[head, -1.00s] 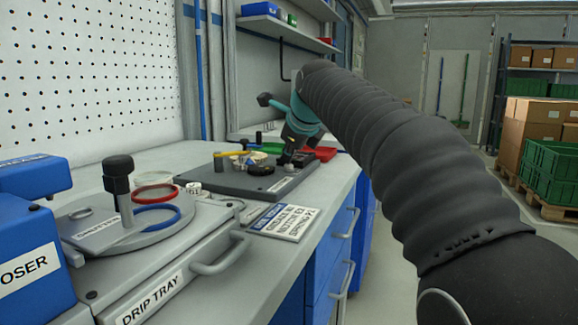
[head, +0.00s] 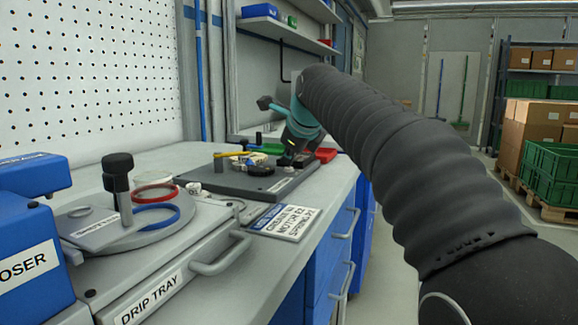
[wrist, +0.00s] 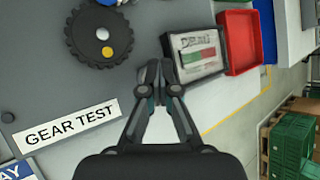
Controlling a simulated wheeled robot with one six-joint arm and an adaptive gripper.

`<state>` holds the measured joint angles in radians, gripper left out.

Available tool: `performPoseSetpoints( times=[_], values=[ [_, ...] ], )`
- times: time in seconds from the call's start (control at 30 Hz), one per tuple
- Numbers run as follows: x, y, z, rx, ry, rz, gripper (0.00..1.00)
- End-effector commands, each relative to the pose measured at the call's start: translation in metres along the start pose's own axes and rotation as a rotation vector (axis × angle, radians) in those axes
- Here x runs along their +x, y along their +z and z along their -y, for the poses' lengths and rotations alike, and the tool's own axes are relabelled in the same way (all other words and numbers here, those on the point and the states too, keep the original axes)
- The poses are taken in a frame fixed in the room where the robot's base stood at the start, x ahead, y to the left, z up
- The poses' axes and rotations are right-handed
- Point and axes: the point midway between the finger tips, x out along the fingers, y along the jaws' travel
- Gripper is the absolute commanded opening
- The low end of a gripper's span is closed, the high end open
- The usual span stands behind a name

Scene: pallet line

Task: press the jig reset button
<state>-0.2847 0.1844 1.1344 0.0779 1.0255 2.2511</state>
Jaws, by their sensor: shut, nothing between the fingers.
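The jig is a dark grey plate (head: 228,182) on the bench in the head view, with gears and small posts on it. In the wrist view its label reads GEAR TEST (wrist: 66,124), and a dark toothed gear (wrist: 84,40) lies above the label. My gripper (head: 285,161) is low over the right part of the plate. In the wrist view its fingers (wrist: 158,72) are together and empty, just right of the gear. I cannot make out the reset button; the fingers may hide it. Contact with the plate cannot be told.
A dark-framed box (wrist: 196,52) and a red bin (wrist: 242,42) lie close to the right of the fingers. A drip tray (head: 165,285) with a turntable and a blue unit (head: 30,250) stand nearer on the bench.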

Motion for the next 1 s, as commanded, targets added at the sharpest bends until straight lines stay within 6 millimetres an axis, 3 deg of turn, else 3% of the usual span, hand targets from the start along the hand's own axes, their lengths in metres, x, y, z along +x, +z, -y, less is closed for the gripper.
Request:
performPoseSetpoints(
  times=[1.0],
  values=[
    [-0.019, 0.014, 0.014, 0.0, 0.001, 0.0, 0.0]
  ],
)
